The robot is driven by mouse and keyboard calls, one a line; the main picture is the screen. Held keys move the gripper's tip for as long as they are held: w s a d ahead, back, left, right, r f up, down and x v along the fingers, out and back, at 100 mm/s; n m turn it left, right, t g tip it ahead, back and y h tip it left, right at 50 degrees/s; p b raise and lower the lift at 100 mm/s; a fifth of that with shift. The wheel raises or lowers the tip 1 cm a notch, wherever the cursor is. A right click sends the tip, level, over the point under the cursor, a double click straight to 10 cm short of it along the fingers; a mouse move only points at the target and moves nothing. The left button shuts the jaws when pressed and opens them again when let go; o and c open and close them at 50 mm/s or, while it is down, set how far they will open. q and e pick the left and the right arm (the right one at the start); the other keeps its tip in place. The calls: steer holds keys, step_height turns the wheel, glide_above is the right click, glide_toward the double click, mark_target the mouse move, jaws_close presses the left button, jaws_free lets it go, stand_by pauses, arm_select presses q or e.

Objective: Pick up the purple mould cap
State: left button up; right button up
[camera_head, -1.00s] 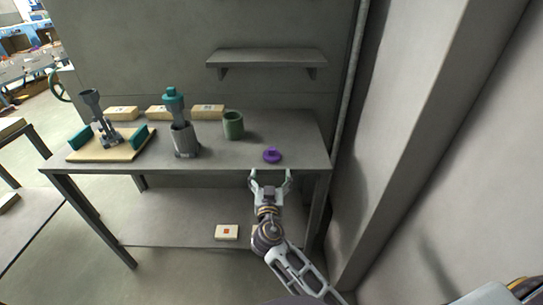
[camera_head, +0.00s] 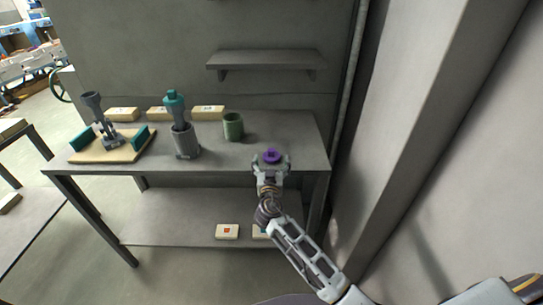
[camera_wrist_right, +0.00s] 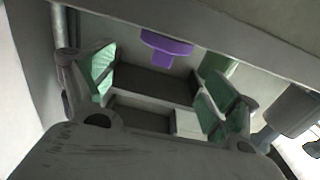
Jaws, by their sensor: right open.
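The purple mould cap (camera_head: 271,155) sits near the right end of the grey table top (camera_head: 222,160). My right gripper (camera_head: 271,160) is open, with one finger to either side of the cap in the head view. In the right wrist view the cap (camera_wrist_right: 166,44) shows a wide disc and a narrower stub, just beyond the green-padded fingers (camera_wrist_right: 155,78). I see no finger touching it. My left gripper is not in view.
A green cup (camera_head: 233,127) stands behind and left of the cap. A grey cylinder (camera_head: 186,142) with a teal-topped tool stands farther left, near a wooden board (camera_head: 108,155) with teal blocks. A wall shelf (camera_head: 266,60) hangs above the back. Table around the cap is clear.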

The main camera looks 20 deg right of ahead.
mark_target(271, 153)
steer(key=shift+w, duration=0.2)
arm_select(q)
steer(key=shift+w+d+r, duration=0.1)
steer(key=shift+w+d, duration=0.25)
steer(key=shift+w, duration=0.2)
arm_select(e)
steer(key=shift+p+x, duration=0.5)
steer(key=shift+x, duration=0.5)
steer(key=shift+p+x, duration=0.45)
steer(key=shift+x, duration=1.15)
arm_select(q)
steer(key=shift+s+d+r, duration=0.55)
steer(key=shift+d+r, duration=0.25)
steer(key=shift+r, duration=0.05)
arm_select(e)
steer(key=shift+c, duration=0.5)
steer(key=c, duration=1)
